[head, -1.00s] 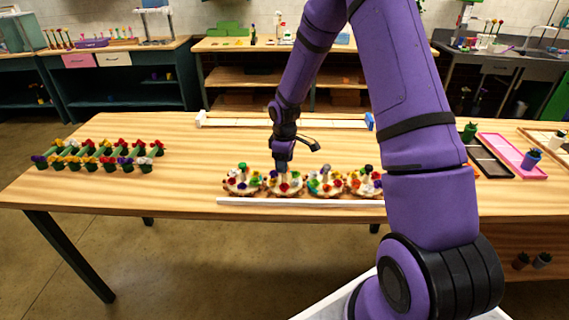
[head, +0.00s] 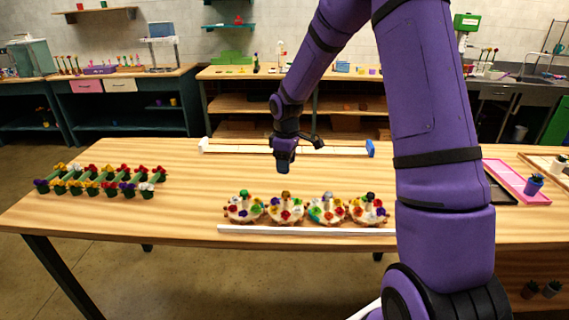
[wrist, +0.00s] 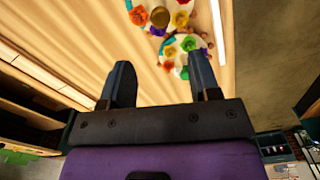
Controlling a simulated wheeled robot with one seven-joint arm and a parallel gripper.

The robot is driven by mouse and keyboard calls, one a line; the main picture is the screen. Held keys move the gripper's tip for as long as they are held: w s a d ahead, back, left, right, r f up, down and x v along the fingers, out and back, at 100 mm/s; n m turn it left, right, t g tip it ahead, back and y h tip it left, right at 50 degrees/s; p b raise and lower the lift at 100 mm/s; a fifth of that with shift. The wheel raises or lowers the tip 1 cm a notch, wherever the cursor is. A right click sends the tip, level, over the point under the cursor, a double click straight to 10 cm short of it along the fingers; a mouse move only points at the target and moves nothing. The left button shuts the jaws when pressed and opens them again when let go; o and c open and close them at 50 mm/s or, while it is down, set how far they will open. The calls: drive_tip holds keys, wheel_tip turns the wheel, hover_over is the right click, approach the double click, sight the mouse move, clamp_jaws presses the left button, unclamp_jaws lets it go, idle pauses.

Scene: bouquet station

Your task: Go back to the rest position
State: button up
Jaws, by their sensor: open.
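My gripper (head: 283,168) hangs above the wooden table (head: 200,205), behind the row of flower arrangements. In the wrist view its two fingers (wrist: 162,85) are apart with nothing between them. Several round arrangements of colourful flowers stand in a row near the table's front edge, among them a left one (head: 243,208) and a right one (head: 368,210). Flowers also show beyond the fingertips in the wrist view (wrist: 188,45). The gripper is apart from them. My arm hides part of the table's right side.
A rack of small potted flowers (head: 105,180) stands at the left. A white strip (head: 300,231) runs along the front edge, and a long pale rail (head: 285,147) lies at the back. A pink tray (head: 520,183) with a purple pot (head: 533,186) is at the right. The left-middle tabletop is clear.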

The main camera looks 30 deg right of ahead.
drive_tip(key=s+a+r+m+t+h, duration=0.1)
drive_tip(key=s+a+r+m, duration=0.1)
drive_tip(key=s+r, duration=0.65)
drive_tip(key=s+a+r+m+t, duration=0.25)
drive_tip(key=s+r, duration=0.35)
drive_tip(key=r, duration=0.5)
drive_tip(key=s+a+r+m+t, duration=0.1)
drive_tip(key=s+r+m, duration=0.1)
drive_tip(key=s, duration=0.7)
drive_tip(key=s+a+r+m+y, duration=0.1)
drive_tip(key=s+a+r+m, duration=0.1)
drive_tip(key=s, duration=0.7)
drive_tip(key=shift+s+r+t, duration=0.35)
drive_tip(key=shift+r, duration=0.3)
drive_tip(key=shift+w, duration=0.1)
